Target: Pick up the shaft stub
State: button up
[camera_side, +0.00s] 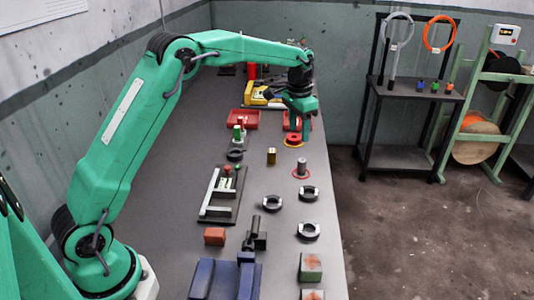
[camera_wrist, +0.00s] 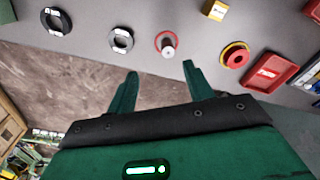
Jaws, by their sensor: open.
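The shaft stub appears to be the short grey cylinder (camera_side: 302,166) standing upright within a thin red ring (camera_side: 308,174) on the grey bench. In the wrist view the stub (camera_wrist: 169,50) shows just beyond my fingertips, roughly between their lines, with the red ring (camera_wrist: 158,38) around its foot. My gripper (camera_wrist: 160,70) is open, with nothing between its two green fingers. In the side view my gripper (camera_side: 305,128) hangs above the bench, farther back than the stub and apart from it.
A red and yellow round part (camera_side: 293,139) stands close behind the stub. A brass block (camera_side: 271,156) is to its left. Red trays (camera_side: 243,118) are at the back. The bench's right edge is close.

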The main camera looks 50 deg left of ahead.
send_over(303, 160)
jog(key=shift+g, duration=0.4)
jog(key=f, duration=0.6)
jog(key=shift+s+a+f, duration=0.1)
jog(key=shift+a+f, duration=0.1)
jog(key=shift+f, duration=1.45)
jog(key=shift+f, duration=0.1)
jog(key=shift+d+f, duration=0.15)
jog(key=shift+f, duration=2.35)
jog(key=c, duration=1.1)
grip_shut()
jog(key=shift+r, duration=0.1)
